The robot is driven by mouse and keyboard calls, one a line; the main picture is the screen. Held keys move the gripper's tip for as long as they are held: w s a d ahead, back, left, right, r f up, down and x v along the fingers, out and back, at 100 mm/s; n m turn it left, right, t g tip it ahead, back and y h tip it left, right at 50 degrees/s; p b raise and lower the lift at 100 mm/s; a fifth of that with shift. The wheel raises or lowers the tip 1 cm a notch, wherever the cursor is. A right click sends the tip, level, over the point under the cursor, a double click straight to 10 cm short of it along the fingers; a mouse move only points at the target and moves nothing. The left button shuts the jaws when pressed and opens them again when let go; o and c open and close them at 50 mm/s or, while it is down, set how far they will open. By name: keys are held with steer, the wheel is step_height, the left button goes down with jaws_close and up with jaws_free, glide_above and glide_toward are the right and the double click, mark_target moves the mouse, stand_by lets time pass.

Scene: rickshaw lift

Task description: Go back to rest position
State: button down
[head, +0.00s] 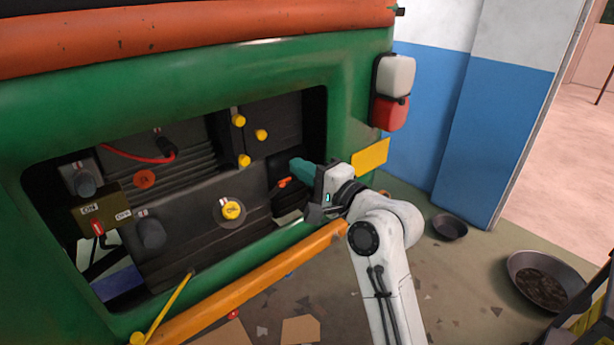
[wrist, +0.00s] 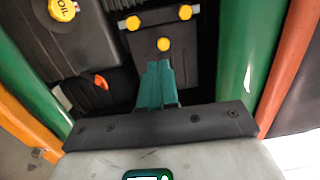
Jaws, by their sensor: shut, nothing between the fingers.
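My gripper (head: 297,163) is at the right end of the engine opening in the green rickshaw body (head: 250,75). Its teal fingers also show in the wrist view (wrist: 158,75), shut together with nothing between them. They point into the engine bay, towards a dark plate with yellow knobs (wrist: 163,44). An orange-red lever (head: 285,182) is just left of and below the fingertips. It also shows in the wrist view (wrist: 101,82), left of the fingers and apart from them. My white arm reaches up from the bottom right.
The yellow oil cap (head: 232,210) and a red switch (head: 97,227) are in the bay. An orange bumper (head: 250,287) runs below the opening. A yellow-ended rod (head: 165,308) leans there. Pans (head: 545,281) stand on the floor at right. A blue-white wall (head: 440,120) is behind.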

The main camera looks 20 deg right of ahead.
steer(key=s+d+f+n+g+h, duration=0.1)
steer(key=s+f+n+g+h, duration=0.2)
steer(key=s+f, duration=0.75)
steer(key=s+d+f+n+g+h, duration=0.15)
steer(key=s+f+n+g, duration=0.45)
steer(key=f, duration=0.7)
steer(key=s+d+f+n+g+h, duration=0.1)
steer(key=s+f, duration=0.4)
steer(key=s, duration=0.8)
steer(key=s+d+f+n+g+h, duration=0.1)
steer(key=s+d+f+n+g, duration=0.2)
steer(key=s, duration=0.9)
step_height(320, 180, down, 2)
steer(key=d+g, duration=0.1)
steer(key=g, duration=0.2)
steer(key=shift+s+f+h, duration=0.15)
steer(key=shift+s+h, duration=0.2)
steer(key=shift+s, duration=0.05)
